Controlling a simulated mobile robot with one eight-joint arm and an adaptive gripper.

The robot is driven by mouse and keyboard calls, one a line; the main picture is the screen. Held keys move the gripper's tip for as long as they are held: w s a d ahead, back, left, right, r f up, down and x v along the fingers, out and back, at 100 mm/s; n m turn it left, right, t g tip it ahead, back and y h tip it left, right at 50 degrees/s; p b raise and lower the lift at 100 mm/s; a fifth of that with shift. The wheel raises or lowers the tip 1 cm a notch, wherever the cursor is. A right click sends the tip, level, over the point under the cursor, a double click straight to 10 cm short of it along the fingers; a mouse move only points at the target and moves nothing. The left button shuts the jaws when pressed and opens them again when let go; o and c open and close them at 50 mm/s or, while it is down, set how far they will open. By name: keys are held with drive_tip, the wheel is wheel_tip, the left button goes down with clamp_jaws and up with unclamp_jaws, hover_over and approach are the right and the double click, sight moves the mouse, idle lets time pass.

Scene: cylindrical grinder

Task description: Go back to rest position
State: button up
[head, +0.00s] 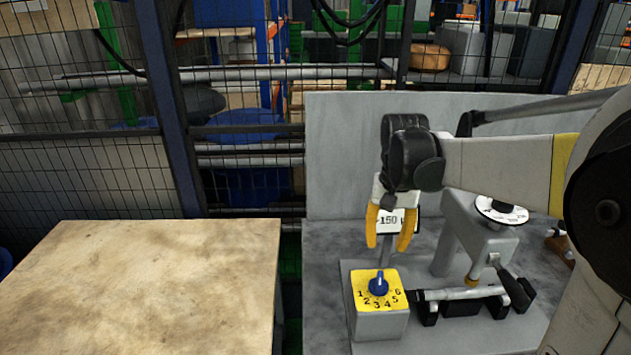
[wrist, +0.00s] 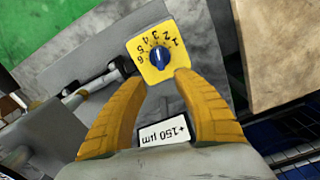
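My gripper (head: 389,243) has two yellow fingers pointing down, spread apart with nothing between them. It hangs above and slightly behind the yellow dial box (head: 380,315), which carries a blue knob (head: 378,285) and the numbers 1 to 6. In the wrist view the open gripper (wrist: 161,80) shows the blue knob (wrist: 159,57) just beyond its fingertips, with a visible gap. A small display (head: 392,221) reading 150 stands behind the fingers; in the wrist view the display (wrist: 164,133) reads +150 µm.
A grinder (head: 470,230) with a white dial disc (head: 502,210) stands right of the gripper. A black-ended spindle (head: 470,298) lies beside the dial box. A bare wooden table (head: 150,280) is at left. A grey panel (head: 340,150) and mesh fence (head: 80,165) stand behind.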

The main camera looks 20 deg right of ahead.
drive_tip(key=s+a+n+t, duration=0.6)
drive_tip(key=s+a, duration=0.5)
drive_tip(key=a, duration=0.2)
drive_tip(key=shift+s+a+r+t, duration=0.15)
drive_tip(key=shift+a+r+t, duration=0.2)
drive_tip(key=shift+t, duration=0.25)
idle(0.6)
